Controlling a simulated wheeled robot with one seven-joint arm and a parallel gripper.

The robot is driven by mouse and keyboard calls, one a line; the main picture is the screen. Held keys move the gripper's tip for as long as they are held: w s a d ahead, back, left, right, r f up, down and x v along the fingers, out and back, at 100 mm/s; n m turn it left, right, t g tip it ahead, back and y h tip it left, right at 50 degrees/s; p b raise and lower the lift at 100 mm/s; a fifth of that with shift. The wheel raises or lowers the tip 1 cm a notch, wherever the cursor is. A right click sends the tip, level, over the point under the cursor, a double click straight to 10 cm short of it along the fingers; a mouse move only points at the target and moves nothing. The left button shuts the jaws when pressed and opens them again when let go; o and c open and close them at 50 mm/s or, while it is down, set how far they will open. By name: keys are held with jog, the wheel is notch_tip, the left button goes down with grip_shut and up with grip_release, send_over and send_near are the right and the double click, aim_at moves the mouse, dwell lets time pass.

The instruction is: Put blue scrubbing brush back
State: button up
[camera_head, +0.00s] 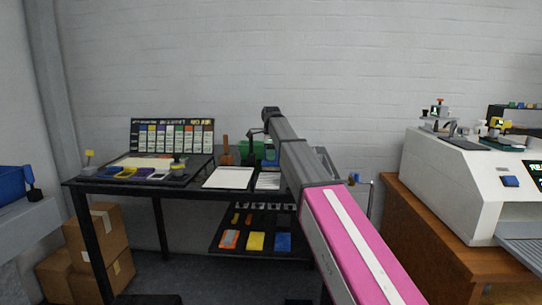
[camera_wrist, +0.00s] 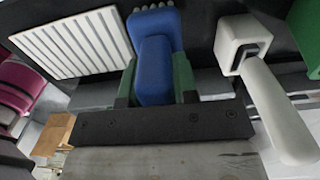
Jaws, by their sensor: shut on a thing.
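The blue scrubbing brush (camera_wrist: 155,65) is in the middle of the wrist view, a blue block with a wider blue part behind it. Small pale bits, perhaps bristles, show at its far edge. My gripper (camera_wrist: 156,78) is shut on it, with one green finger on each side. In the head view my arm reaches over the black table (camera_head: 95,187), and its end is near the table's back. The brush cannot be made out there.
In the wrist view, a white ribbed panel (camera_wrist: 70,45) lies left of the brush and a pale-handled tool (camera_wrist: 275,100) lies right. The table holds a colour chart (camera_head: 172,136), white sheets (camera_head: 228,178) and a green box (camera_head: 252,149). A white machine (camera_head: 450,185) stands right.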

jog(key=shift+f, duration=0.5)
jog(key=o, duration=0.7)
jog(key=shift+r, duration=0.1)
jog(key=shift+r, duration=1.45)
jog(key=o, duration=0.6)
jog(key=shift+r, duration=0.15)
jog(key=shift+r, duration=0.8)
